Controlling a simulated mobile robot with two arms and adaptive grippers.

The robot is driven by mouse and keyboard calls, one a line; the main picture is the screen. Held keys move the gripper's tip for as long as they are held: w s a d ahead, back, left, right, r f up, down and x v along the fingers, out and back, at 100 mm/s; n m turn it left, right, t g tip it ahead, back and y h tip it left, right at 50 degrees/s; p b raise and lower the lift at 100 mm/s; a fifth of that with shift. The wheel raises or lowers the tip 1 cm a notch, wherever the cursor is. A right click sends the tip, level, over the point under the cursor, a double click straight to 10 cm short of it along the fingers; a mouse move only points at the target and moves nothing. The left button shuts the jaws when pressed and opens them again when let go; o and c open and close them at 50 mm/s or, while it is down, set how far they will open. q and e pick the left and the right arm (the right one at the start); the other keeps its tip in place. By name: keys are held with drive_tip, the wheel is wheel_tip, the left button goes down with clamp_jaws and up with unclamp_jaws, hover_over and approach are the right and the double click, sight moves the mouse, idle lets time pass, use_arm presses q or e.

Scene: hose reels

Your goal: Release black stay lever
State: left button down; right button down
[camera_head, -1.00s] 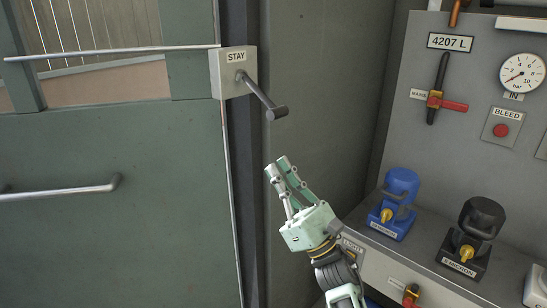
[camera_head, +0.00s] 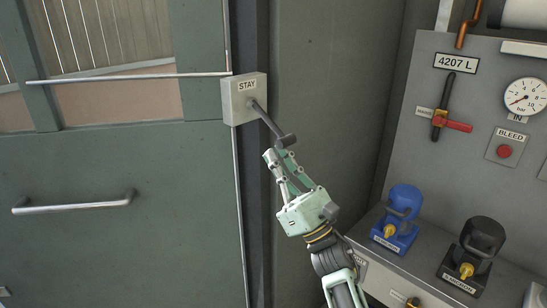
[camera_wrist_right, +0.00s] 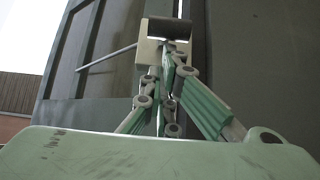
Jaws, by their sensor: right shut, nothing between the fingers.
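The black stay lever (camera_head: 267,121) sticks out from a pale box (camera_head: 244,99) marked STAY at the edge of the green door. It slants down to the right and ends in a short dark crossbar grip (camera_head: 286,141). My right gripper (camera_head: 276,155) is shut and empty, its fingertips just below the lever's grip. In the right wrist view the lever's grip (camera_wrist_right: 169,28) shows just beyond the fingertips (camera_wrist_right: 170,52). I cannot tell whether they touch. My left gripper is not in view.
The green door (camera_head: 130,235) with a horizontal handle (camera_head: 75,205) fills the left.

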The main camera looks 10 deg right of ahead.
drive_tip(key=s+r+g+p, duration=0.1)
drive_tip(key=p, duration=0.2)
drive_tip(key=d+r+h+p, duration=0.1)
drive_tip(key=p, duration=0.3)
drive_tip(key=shift+s+d+g, duration=0.15)
drive_tip(key=shift+s+g, duration=0.25)
drive_tip(key=shift+f, duration=0.1)
